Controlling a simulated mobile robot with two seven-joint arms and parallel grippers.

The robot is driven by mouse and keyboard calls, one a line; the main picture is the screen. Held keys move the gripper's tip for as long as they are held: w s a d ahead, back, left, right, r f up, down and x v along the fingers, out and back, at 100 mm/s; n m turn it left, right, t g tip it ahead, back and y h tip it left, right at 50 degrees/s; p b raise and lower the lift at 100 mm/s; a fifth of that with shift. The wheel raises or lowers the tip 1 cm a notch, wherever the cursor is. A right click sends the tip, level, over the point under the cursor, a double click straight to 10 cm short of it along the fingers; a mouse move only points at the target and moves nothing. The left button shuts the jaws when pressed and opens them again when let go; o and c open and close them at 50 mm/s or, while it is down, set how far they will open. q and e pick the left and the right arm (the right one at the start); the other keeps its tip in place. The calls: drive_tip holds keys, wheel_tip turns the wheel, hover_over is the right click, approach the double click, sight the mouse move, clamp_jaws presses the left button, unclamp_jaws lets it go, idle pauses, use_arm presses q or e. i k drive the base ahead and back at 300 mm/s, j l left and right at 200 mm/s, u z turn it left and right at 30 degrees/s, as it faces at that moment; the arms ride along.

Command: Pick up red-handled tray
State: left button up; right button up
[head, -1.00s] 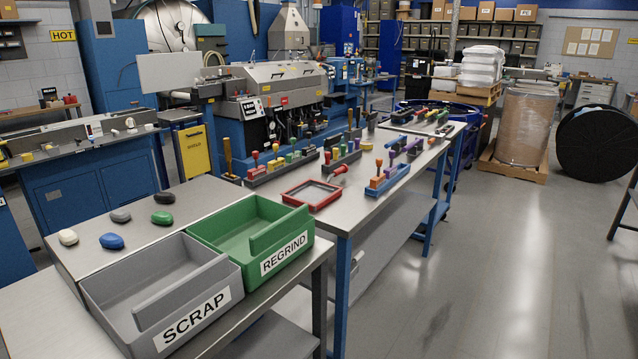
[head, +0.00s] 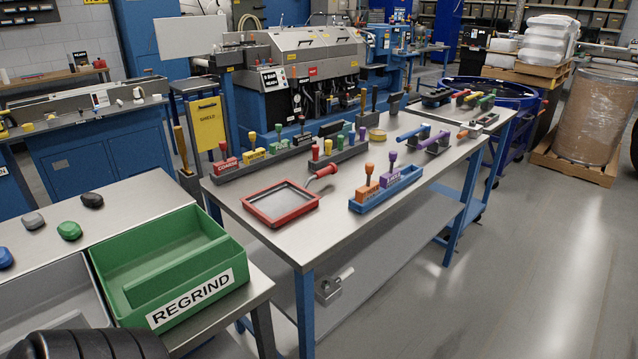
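The red-handled tray (head: 281,202) lies flat on the near left part of the grey-topped bench in the head view. It has a square red rim and a grey inside that looks empty. Its red handle (head: 322,171) points away to the upper right, toward the rack of coloured knobs. Neither of my grippers shows in the head view. The tray is fully in sight, with nothing covering it.
A blue holder (head: 385,190) with orange and purple stamps stands right of the tray. A dark rack (head: 290,150) of coloured stamps stands behind it. The green REGRIND bin (head: 165,262) and grey SCRAP bin (head: 55,300) are at lower left. Open floor lies right.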

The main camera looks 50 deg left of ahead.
sight(278, 203)
drive_tip(key=i+z, duration=0.15)
drive_tip(key=i, duration=0.55)
drive_tip(key=i+j+z, duration=0.15)
drive_tip(key=i, duration=0.5)
drive_tip(key=i+z, duration=0.4)
drive_tip(key=i+j+z, duration=0.2)
drive_tip(key=i+z, duration=0.35)
drive_tip(key=z, duration=4.45)
